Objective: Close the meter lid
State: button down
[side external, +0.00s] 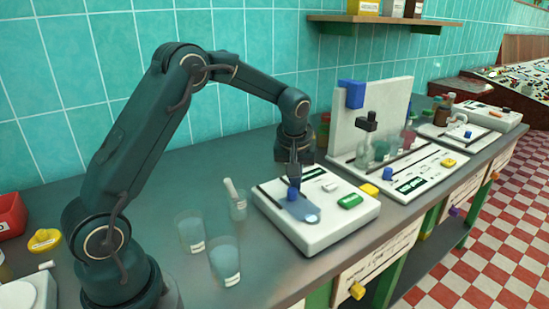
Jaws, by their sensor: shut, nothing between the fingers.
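A white box-shaped meter (335,228) sits on the grey bench in the middle of the side external view. On its top are a blue-grey see-through piece (302,211) with a round pale spot at its front end, a blue knob (293,195), a dark strip and a green button (350,201). The see-through piece may be the lid; I cannot tell whether it is open or closed. My gripper (294,181) points down just above the blue knob, shut and empty. Whether its tips touch the knob cannot be told; the gripper hides part of the meter's top.
Two clear cups (225,262) and a mortar-like glass (238,205) stand left of the meter. A yellow block (369,190) is at its right corner. Behind stands a white panel (380,100) with glassware and another instrument. A shelf (380,20) hangs on the tiled wall.

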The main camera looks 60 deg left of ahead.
aim_at(305, 200)
jog(key=shift+d, duration=1.85)
jog(key=shift+s, duration=0.1)
